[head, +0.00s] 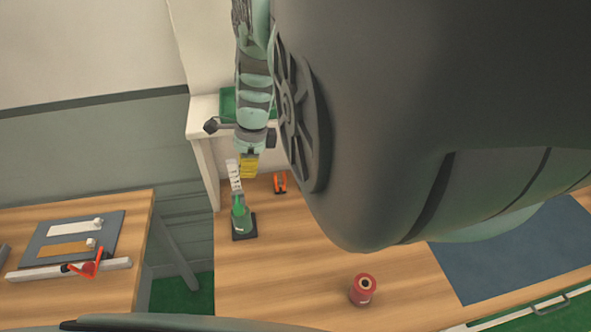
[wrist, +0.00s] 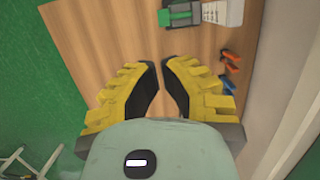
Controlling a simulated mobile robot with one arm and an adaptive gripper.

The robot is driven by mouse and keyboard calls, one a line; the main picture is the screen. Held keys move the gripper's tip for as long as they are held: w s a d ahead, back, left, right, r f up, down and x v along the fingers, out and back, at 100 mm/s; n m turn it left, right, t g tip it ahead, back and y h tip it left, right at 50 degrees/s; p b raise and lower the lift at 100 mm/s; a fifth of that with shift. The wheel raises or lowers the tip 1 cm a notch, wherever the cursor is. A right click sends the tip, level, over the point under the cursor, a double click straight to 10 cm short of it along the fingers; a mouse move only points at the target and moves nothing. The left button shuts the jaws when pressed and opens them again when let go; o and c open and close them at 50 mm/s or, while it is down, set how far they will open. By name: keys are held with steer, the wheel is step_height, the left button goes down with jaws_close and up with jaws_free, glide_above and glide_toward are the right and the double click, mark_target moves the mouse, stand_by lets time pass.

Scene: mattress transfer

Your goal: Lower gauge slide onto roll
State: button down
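The gauge stands on the wooden bench, with a black base (head: 244,234), a white marked scale (head: 234,174) and a green part (head: 240,212) that looks like its slide. In the wrist view, the green part (wrist: 181,14) and white scale (wrist: 222,12) show at the top edge. I cannot make out a roll under the slide. My gripper (head: 248,172) is above the bench, just right of the scale in the head view. In the wrist view, its yellow fingers (wrist: 160,65) are apart, with only bare wood between them.
A red spool (head: 363,290) stands at the bench's front. An orange tool (head: 280,183) lies right of the gauge; a blue piece (wrist: 228,85) is near it. A side table (head: 120,290) holds a grey board (head: 65,228). A blue-grey mat (head: 520,250) lies right.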

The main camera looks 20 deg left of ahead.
steer(key=b, duration=0.7)
glide_toward(238, 202)
steer(key=s+d+f, duration=0.3)
steer(key=s, duration=0.1)
steer(key=shift+s+a+f+p, duration=0.1)
steer(key=shift+a+f+p, duration=0.1)
steer(key=shift+f+p, duration=0.45)
steer(key=shift+s+a+f+p, duration=0.1)
steer(key=shift+a+f+p, duration=0.2)
steer(key=shift+f, duration=0.5)
step_height(238, 202, down, 4)
steer(key=b, duration=0.4)
steer(key=shift+d+f, duration=0.1)
steer(key=shift+w, duration=0.1)
